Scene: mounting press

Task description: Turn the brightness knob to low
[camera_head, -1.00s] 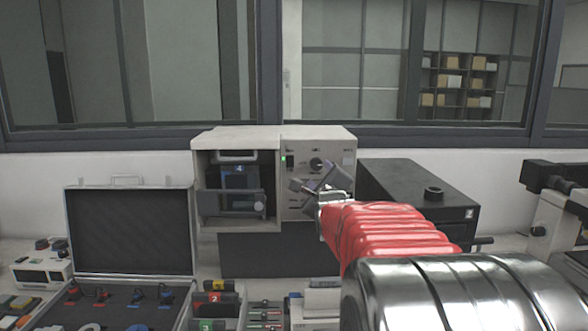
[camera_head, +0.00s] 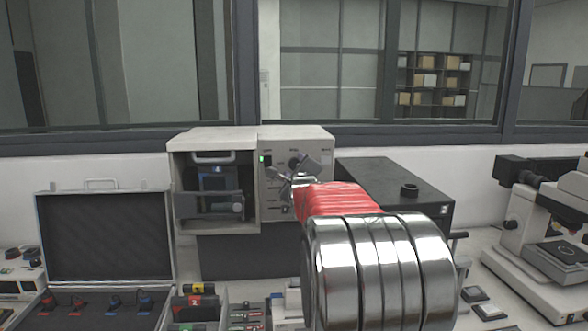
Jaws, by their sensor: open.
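A beige mounting press (camera_head: 213,135) stands on the bench near the middle of the view. Its control panel (camera_head: 270,147) is on the right half, with a green lit indicator at the upper left. A round dark knob (camera_head: 296,161) sits high on the panel, partly hidden by my gripper; its pointer is too small to read. My gripper (camera_head: 290,181) is open in front of the panel, just below and beside this knob. I cannot tell whether it touches the knob. My red-sleeved arm hides the panel's lower right.
A black box (camera_head: 395,180) stands right of the press, and a microscope (camera_head: 545,225) is at the far right. An open case (camera_head: 105,235) with several connectors is at the left. Small trays (camera_head: 200,305) crowd the bench front.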

